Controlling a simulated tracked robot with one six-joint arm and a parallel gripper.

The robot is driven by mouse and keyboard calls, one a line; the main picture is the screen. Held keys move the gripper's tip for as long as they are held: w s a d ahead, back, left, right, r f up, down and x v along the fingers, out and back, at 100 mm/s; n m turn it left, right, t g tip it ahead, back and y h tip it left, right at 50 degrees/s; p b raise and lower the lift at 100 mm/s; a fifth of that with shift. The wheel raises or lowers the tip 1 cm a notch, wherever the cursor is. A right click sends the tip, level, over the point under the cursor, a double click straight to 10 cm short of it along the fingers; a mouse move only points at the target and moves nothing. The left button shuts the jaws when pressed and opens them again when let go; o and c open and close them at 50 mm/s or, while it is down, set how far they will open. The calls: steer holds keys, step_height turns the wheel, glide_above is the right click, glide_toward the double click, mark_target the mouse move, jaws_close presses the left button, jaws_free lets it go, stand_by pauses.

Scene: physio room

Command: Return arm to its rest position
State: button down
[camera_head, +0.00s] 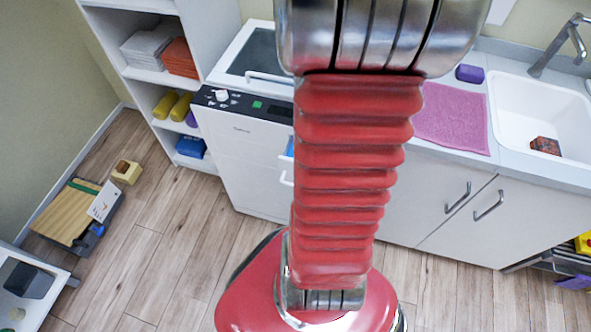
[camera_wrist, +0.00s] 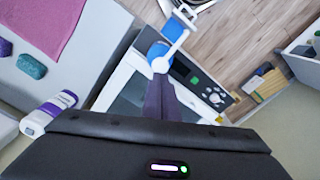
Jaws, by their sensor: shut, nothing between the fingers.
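My arm, with a red ribbed sleeve (camera_head: 345,180), rises up the middle of the head view to a metal joint at the top edge. My gripper is outside the head view. In the wrist view my gripper (camera_wrist: 164,84) shows as dark fingers close together, shut and empty, above its dark housing. The fingers point over the white machine (camera_wrist: 124,72) with its dark control panel. A blue and white part (camera_wrist: 172,38) shows just beyond the fingertips; whether it touches them I cannot tell.
The white machine (camera_head: 240,165) stands between the open shelf (camera_head: 140,75) and the counter with a pink towel (camera_head: 455,118) and sink (camera_head: 515,110). A white bottle (camera_wrist: 46,113) lies close by the housing.

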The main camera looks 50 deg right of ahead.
steer(key=shift+r, duration=0.5)
stand_by(0.3)
steer(key=f, duration=0.3)
steer(key=shift+w+a+f+m, duration=0.1)
steer(key=shift+a+f+m, duration=0.05)
steer(key=shift+a+m, duration=0.25)
steer(key=s+a+n+t, duration=0.1)
steer(key=a+n, duration=0.3)
steer(key=a, duration=1.3)
steer(key=s+a+f+n+t, duration=0.1)
steer(key=a+n+t, duration=0.3)
steer(key=a, duration=1.4)
steer(key=shift+s+a+f+t, duration=0.2)
steer(key=shift+a+f+t, duration=0.1)
steer(key=shift+a, duration=0.05)
